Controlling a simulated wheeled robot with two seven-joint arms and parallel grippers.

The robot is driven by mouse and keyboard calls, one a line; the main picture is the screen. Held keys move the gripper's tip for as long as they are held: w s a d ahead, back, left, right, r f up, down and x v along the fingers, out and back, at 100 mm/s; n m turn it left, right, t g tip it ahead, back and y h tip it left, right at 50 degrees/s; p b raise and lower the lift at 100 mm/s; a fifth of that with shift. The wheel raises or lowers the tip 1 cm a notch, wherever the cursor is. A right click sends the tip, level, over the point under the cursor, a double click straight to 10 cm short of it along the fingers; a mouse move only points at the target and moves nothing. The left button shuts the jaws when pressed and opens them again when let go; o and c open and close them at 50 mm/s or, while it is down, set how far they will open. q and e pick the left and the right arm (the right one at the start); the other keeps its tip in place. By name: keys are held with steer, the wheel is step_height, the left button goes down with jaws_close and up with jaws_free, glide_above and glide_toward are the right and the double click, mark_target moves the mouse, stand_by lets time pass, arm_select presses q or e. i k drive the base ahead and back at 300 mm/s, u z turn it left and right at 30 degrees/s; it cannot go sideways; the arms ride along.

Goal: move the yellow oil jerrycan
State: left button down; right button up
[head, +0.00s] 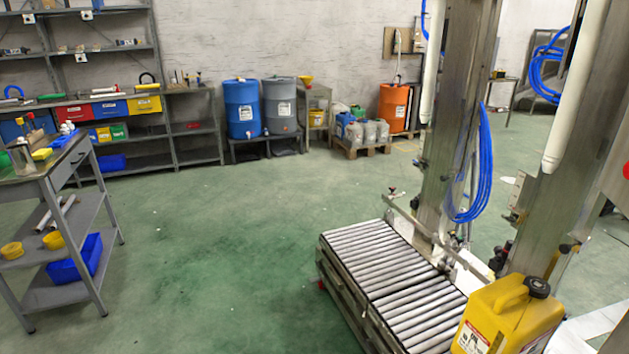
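The yellow oil jerrycan (515,316) stands at the bottom right of the head view, at the near end of the roller conveyor (385,270). It has a moulded handle on top, a black cap and a white and red label on its front. Its lower part is cut off by the picture's bottom edge. It looks upright. Neither of my grippers shows in this view, and nothing of mine is seen touching the jerrycan.
Metal columns (455,120) with blue hoses rise beside the conveyor. A grey shelf cart (72,262) stands at left. Blue (242,107) and orange (394,107) drums line the back wall. Small jerrycans (360,131) stand on a pallet. The green floor in the middle is clear.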

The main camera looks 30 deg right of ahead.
mark_target(516, 313)
steer(key=i, duration=1.65)
steer(key=z, duration=3.65)
